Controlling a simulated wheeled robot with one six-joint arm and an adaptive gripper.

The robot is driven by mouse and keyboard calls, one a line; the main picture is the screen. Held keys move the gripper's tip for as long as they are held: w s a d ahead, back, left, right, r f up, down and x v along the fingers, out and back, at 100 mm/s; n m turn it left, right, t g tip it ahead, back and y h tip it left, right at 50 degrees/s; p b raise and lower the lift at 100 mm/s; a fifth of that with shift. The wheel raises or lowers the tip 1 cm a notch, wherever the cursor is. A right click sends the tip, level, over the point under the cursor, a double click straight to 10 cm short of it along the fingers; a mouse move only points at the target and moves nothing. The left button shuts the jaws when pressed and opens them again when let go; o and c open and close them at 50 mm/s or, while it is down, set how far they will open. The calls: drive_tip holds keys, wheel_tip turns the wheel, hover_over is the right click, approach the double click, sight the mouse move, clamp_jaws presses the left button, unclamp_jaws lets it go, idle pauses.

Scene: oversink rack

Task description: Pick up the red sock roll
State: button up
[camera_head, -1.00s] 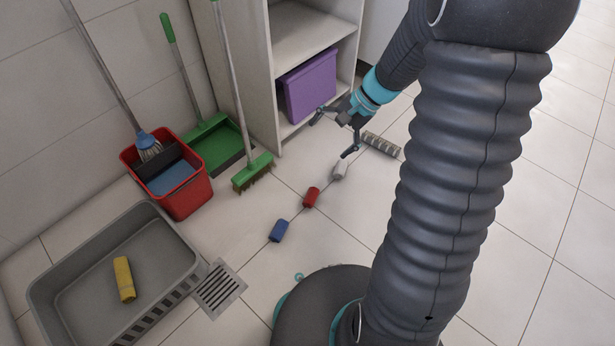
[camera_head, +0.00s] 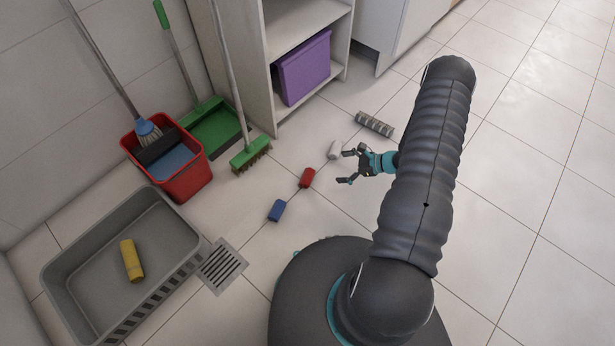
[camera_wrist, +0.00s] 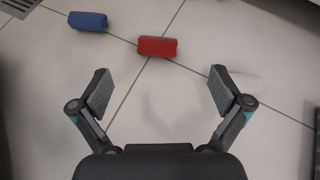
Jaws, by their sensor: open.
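The red sock roll (camera_head: 307,178) lies on the tiled floor between a blue roll (camera_head: 277,210) and a white roll (camera_head: 335,150). My gripper (camera_head: 347,166) is open and empty, to the right of the red roll in the head view. In the wrist view the red roll (camera_wrist: 157,46) lies ahead of the two spread fingers (camera_wrist: 158,88), roughly centred between them and apart from them. The blue roll (camera_wrist: 88,21) is at upper left there. The white roll (camera_wrist: 243,87) is partly hidden behind the right finger.
A grey striped roll (camera_head: 374,123) lies beyond the white one. A grey tray (camera_head: 190,262) with a yellow roll (camera_head: 131,260) stands at left by a floor drain (camera_head: 222,266). The floor at right is clear.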

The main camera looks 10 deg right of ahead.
wheel_tip(320, 180, down, 3)
drive_tip(key=s+m, duration=0.1)
approach(310, 176)
drive_tip(key=shift+t, duration=0.3)
drive_tip(key=x, duration=0.4)
drive_tip(key=shift+w+a+f, duration=0.1)
drive_tip(key=shift+a+f, duration=0.05)
drive_tip(key=shift+f, duration=0.15)
drive_tip(key=shift+x, duration=2.6)
drive_tip(key=shift+a, duration=0.1)
drive_tip(key=c, duration=0.8)
